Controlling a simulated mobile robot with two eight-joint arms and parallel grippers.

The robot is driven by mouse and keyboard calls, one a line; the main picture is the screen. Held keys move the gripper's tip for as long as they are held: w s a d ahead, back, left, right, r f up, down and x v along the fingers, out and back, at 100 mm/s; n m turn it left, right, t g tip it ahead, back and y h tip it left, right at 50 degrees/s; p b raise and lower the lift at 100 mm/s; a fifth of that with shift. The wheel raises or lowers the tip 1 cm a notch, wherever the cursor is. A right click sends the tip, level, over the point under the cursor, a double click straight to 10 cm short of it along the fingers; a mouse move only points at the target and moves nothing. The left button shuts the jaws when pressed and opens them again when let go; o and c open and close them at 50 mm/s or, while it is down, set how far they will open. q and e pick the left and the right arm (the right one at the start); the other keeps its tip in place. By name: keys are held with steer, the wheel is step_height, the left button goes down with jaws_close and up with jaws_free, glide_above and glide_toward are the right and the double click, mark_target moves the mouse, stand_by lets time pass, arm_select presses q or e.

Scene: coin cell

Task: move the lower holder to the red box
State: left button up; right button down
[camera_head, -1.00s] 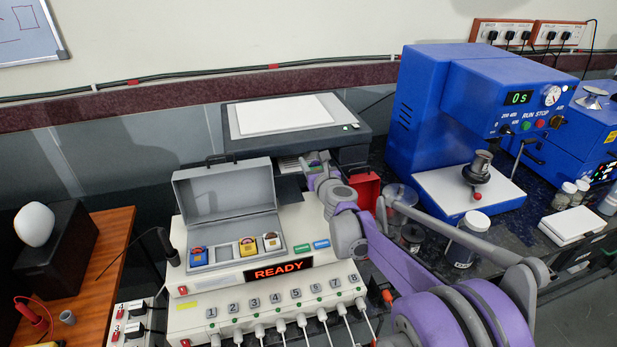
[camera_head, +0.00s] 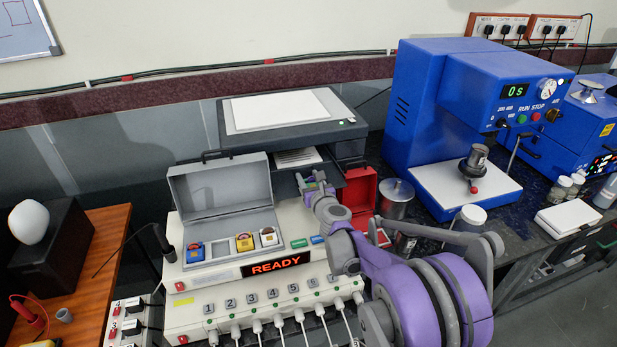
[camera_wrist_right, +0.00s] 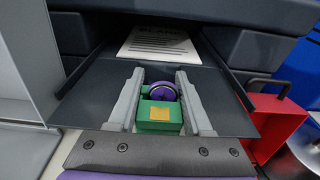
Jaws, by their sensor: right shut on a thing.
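My right gripper (camera_head: 313,181) is in front of the dark printer, left of the red box. In the right wrist view its two grey fingers (camera_wrist_right: 160,76) are closed on the sides of a green holder (camera_wrist_right: 158,117) with a yellow label and a round purple-topped piece. The holder is over a dark tray; I cannot tell whether it touches it. The red box (camera_head: 357,191) stands open with its lid raised, its interior partly hidden by my arm; its side also shows in the right wrist view (camera_wrist_right: 277,122). My left gripper is not in view.
An open grey case (camera_head: 222,190) holds blue (camera_head: 195,252), yellow (camera_head: 244,243) and white (camera_head: 268,237) holders. The printer (camera_head: 280,135) stands behind, its dark output tray (camera_wrist_right: 85,95) holding a printed sheet. A metal canister (camera_head: 397,198) and blue press (camera_head: 420,120) are at right.

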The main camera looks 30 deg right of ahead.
steer(key=shift+f, duration=0.35)
steer(key=shift+c, duration=1.6)
jaws_free()
steer(key=shift+r, duration=0.5)
steer(key=v, duration=1.1)
steer(key=shift+w+r, duration=0.1)
steer(key=shift+s+a+r, duration=0.1)
steer(key=shift+s+a, duration=0.2)
steer(key=shift+s, duration=0.3)
